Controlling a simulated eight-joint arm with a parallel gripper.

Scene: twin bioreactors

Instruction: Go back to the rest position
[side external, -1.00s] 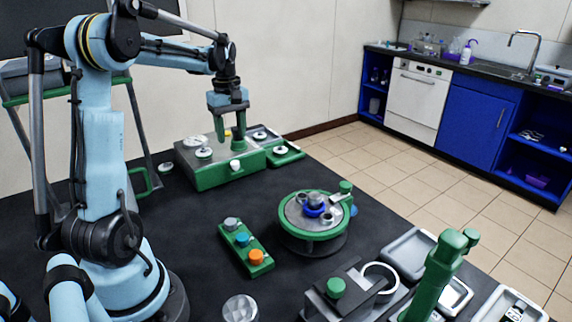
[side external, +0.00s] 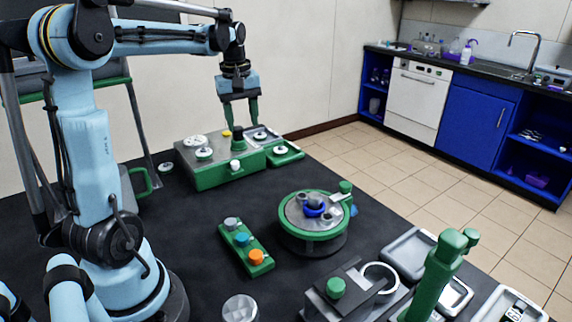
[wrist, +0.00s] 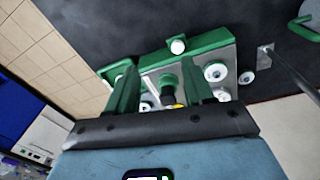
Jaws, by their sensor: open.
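My gripper (side external: 241,119) hangs fingers-down in the side external view, above the back of the green-and-grey device (side external: 222,174). Its two green fingers are apart with nothing held between them. In the wrist view the open fingers (wrist: 168,92) point toward the same device (wrist: 205,48). A black knob with a green base (wrist: 172,95) shows in the gap between the fingers there. White round parts, a yellow part and a white front knob (side external: 235,165) sit on the device. The fingers hide part of its top in the wrist view.
A round green-rimmed unit (side external: 314,238) stands mid-table. A green block with grey, blue and orange knobs (side external: 244,250) lies left of it. A black stand (side external: 350,295), a tall green fixture (side external: 440,275) and grey trays (side external: 405,250) fill the right front. A wall rises behind the device.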

